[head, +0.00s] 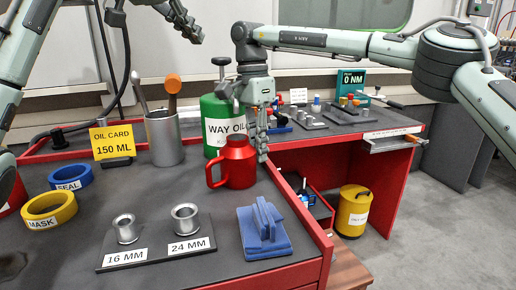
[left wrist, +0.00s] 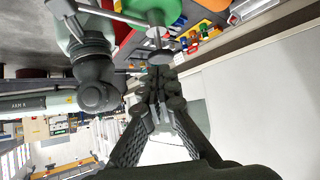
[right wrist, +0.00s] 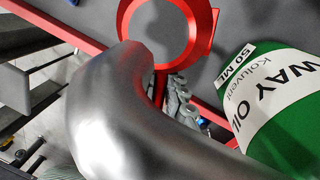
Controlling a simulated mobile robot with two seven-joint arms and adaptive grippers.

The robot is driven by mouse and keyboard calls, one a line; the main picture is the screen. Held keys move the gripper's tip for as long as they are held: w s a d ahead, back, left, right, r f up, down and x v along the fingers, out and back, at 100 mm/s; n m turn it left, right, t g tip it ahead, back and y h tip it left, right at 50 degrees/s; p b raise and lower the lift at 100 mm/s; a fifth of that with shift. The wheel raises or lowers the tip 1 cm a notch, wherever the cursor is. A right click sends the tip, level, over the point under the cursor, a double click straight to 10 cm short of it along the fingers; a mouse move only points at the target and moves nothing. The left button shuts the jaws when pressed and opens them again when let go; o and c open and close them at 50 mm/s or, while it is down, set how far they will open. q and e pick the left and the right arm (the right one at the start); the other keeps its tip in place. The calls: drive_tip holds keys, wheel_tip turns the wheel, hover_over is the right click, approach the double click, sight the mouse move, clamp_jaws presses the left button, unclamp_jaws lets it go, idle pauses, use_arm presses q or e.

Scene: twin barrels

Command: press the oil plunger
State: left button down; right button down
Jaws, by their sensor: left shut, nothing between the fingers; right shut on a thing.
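The green WAY OIL can (head: 213,112) stands at the back of the dark bench, with its plunger knob (head: 221,61) raised on a stem. My left gripper (head: 197,38) is shut and empty, above and left of the knob. In the left wrist view the knob (left wrist: 160,57) appears just past my left fingertips (left wrist: 160,75). The red mug (head: 237,163) stands in front of the can. My right gripper (head: 262,155) is shut on the mug at its right side. In the right wrist view a large curved metal piece (right wrist: 110,110), likely the spout, hides most of the grip.
A yellow OIL CARD sign (head: 112,141) reads 150 ML. A metal tool cup (head: 165,138) stands left of the can. A red edge (head: 300,215) bounds the bench.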

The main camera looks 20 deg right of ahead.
idle(0.4)
use_arm(q)
drive_tip(key=s+d+r+m+t+y, duration=0.1)
drive_tip(key=s+d+m+t, duration=0.2)
drive_tip(key=s+m, duration=0.2)
drive_tip(key=m, duration=0.2)
drive_tip(key=shift+s+r+m+y, duration=0.15)
drive_tip(key=shift+s+m+y, duration=0.15)
drive_tip(key=shift+y, duration=0.1)
hover_over(222, 75)
drive_tip(key=s, duration=0.4)
drive_tip(key=f, duration=0.5)
drive_tip(key=shift+d, duration=0.3)
